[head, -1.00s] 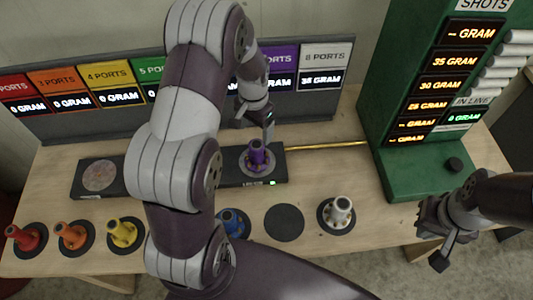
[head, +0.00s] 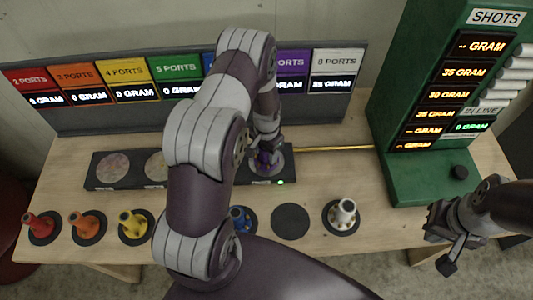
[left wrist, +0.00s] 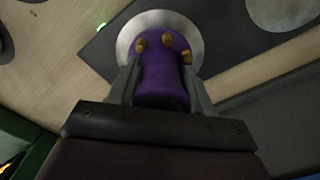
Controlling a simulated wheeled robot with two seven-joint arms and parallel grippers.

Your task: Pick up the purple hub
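The purple hub (head: 266,158) stands upright on a round silver plate of the dark bar on the bench. In the left wrist view the hub (left wrist: 161,75) fills the gap between the two fingers of my left gripper (left wrist: 163,80), with its small brass ports showing beyond the tips. My left gripper (head: 266,150) is lowered over the hub from above and partly hides it. The fingers lie close along both its sides; whether they press on it cannot be told. My right gripper (head: 447,252) is at the lower right, away from the hub; its opening is unclear.
Red (head: 40,224), orange (head: 86,225), yellow (head: 133,224), blue (head: 240,218) and white (head: 344,212) hubs stand along the front on dark pads. One pad (head: 290,221) is bare. A green cabinet (head: 420,180) stands right, a brass rod (head: 335,149) runs towards it.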

